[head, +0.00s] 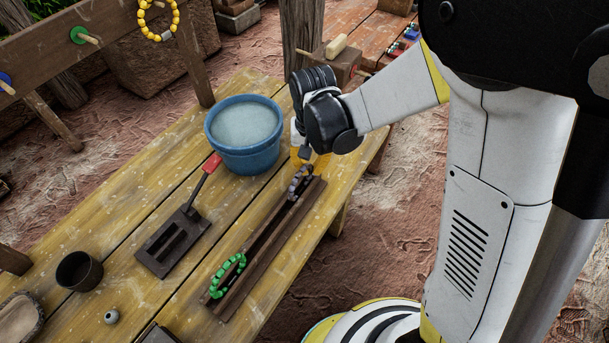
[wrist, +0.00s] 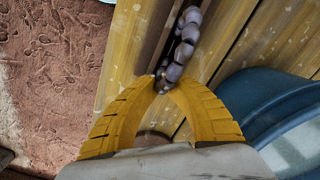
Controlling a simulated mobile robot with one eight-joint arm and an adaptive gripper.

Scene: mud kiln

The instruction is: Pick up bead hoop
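A grey-mauve bead hoop (head: 300,182) stands upright in the slot of a long dark wooden rack (head: 282,222), at its far end. The hoop's beads (wrist: 183,45) run from the top of the wrist view down to my yellow fingertips. My gripper (wrist: 161,88) has its two fingers bowed inward, with the tips meeting on the lowest visible beads. In the head view my wrist mostly hides the fingers. A green bead hoop (head: 228,275) leans in the near end of the same rack, and a yellow bead hoop (head: 158,20) hangs on the wooden rail at top left.
A blue bucket (head: 247,155) of pale liquid stands close left of my gripper; it also shows in the wrist view (wrist: 262,97). A dark slotted tool with a red handle (head: 172,242), a dark cup (head: 79,271) and a small grey ball (head: 111,317) lie further left on the table.

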